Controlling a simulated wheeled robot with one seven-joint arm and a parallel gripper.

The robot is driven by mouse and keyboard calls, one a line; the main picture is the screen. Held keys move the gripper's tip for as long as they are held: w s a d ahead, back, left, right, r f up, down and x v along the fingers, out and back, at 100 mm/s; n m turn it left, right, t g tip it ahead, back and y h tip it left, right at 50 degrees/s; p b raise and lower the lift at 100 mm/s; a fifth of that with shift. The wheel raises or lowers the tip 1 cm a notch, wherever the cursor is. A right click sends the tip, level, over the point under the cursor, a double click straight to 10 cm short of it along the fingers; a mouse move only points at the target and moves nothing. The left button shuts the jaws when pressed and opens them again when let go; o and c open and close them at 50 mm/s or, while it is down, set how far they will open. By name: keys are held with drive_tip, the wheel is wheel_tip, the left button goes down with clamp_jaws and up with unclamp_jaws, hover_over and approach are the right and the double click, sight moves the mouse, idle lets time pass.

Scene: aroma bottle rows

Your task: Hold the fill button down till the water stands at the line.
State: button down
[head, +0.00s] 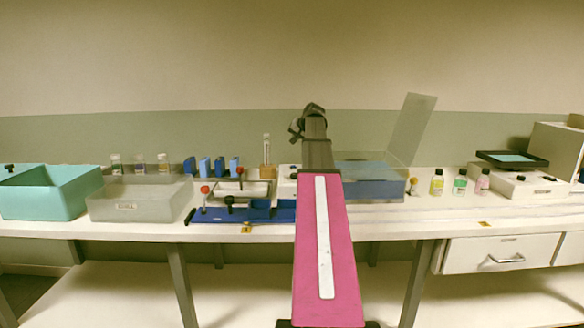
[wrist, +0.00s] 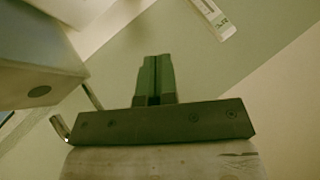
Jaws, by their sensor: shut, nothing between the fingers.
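My gripper (head: 313,108) is at the top of my raised arm in the head view, small and dark against the wall behind the bench. In the wrist view its two fingers (wrist: 155,75) are together with nothing between them. A pale box-shaped body (wrist: 40,60) stands to the left of the fingers, with a dark round spot (wrist: 38,92) on its face. I cannot tell whether this spot is the fill button. The fingers are apart from it. A slim clear tube (head: 266,148) stands in a wooden block on the bench. I cannot make out any water level or line.
A teal bin (head: 50,200) and a clear bin (head: 138,207) stand at left. A blue rack (head: 225,216) lies near the front edge. A clear case (head: 390,190) with its lid raised is right of my arm. Several bottles (head: 460,182) and a white scale (head: 520,186) stand further right.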

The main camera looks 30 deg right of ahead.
sight(293, 167)
drive_tip(key=shift+f, duration=0.1)
drive_tip(key=shift+f, duration=4.35)
drive_tip(key=shift+f, duration=0.1)
drive_tip(key=shift+f, duration=0.3)
drive_tip(key=shift+f, duration=0.35)
drive_tip(key=shift+r, duration=0.8)
drive_tip(key=shift+r, duration=0.15)
